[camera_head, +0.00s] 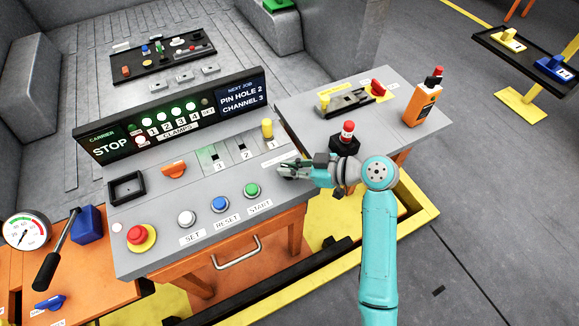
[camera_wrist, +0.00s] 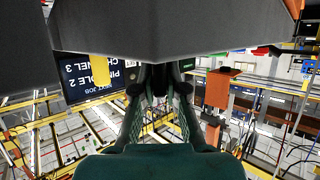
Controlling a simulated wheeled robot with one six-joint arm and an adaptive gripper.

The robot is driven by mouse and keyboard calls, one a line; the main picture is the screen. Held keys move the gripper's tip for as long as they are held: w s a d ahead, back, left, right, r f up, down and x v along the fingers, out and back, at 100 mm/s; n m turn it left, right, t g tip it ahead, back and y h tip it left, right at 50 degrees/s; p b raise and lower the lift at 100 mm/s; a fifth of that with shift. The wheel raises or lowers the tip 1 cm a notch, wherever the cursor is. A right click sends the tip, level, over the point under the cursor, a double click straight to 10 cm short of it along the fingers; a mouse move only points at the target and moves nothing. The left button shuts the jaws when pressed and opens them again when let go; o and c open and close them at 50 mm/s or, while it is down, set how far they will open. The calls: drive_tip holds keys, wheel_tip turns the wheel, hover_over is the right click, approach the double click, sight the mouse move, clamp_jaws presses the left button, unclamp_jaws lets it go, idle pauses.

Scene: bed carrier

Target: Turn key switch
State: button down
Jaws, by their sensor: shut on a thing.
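My gripper (camera_head: 284,170) is at the right part of the sloped grey console (camera_head: 206,189), just right of the green START button (camera_head: 252,190) and below a white label plate (camera_head: 281,160).
A yellow lever (camera_head: 267,129) stands behind my gripper. A red-topped black control (camera_head: 346,135) stands right beside my wrist. The display (camera_head: 240,92) reads PIN HOLE 2, CHANNEL 3. Open floor lies to the right.

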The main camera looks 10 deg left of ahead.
drive_tip(key=shift+f+g, duration=0.15)
drive_tip(key=shift+g, duration=0.15)
drive_tip(key=c, duration=1.2)
unclamp_jaws()
drive_tip(key=v, duration=1.2)
